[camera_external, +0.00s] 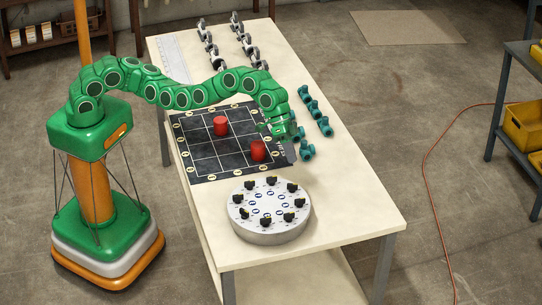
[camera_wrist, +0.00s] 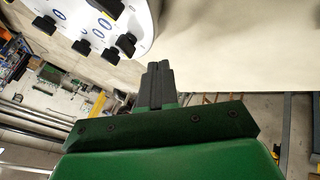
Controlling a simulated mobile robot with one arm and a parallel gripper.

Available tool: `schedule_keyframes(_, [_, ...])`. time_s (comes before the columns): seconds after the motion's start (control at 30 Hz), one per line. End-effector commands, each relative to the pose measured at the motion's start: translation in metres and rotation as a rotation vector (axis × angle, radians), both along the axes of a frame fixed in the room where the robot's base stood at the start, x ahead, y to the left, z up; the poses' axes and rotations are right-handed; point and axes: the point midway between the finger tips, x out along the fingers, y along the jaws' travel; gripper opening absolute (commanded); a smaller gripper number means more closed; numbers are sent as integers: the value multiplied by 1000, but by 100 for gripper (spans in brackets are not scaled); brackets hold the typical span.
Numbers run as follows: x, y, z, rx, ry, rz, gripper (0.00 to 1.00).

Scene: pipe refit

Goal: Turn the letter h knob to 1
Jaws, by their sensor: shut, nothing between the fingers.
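A round white-grey dial plate (camera_external: 268,232) with a ring of several black knobs (camera_external: 288,217) sits on the near part of the table. The letters on it are too small to read, so I cannot tell which knob is h or where it points. My gripper (camera_external: 288,156) is above the table, beyond the plate and near the right edge of the black grid board. In the wrist view my gripper's dark fingers (camera_wrist: 158,72) are together and empty. Part of the dial plate (camera_wrist: 143,22) and some black knobs (camera_wrist: 127,44) show at the top left, apart from the fingers.
A black grid board (camera_external: 195,160) with two red cylinders (camera_external: 220,126) lies behind the plate. Teal pipe fittings (camera_external: 308,152) stand right of my gripper, and grey-white fittings (camera_external: 240,45) at the far end. The table's near right part (camera_external: 350,210) is clear.

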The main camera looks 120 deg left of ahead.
Motion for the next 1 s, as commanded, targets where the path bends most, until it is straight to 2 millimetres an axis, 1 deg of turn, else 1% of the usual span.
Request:
schedule_keyframes(0.1, [10,-8,-16,0,0,-2,0])
schedule_keyframes(0.3, [25,-16,-39,1,0,-1,0])
schedule_keyframes(0.5, [32,-37,-36,2,-3,-2,0])
schedule_keyframes(0.63, [35,-47,-37,1,-1,-2,0])
schedule_keyframes(0.8, [37,-52,-37,1,0,-1,0])
schedule_keyframes(1.0, [38,-53,-37,0,-1,0,0])
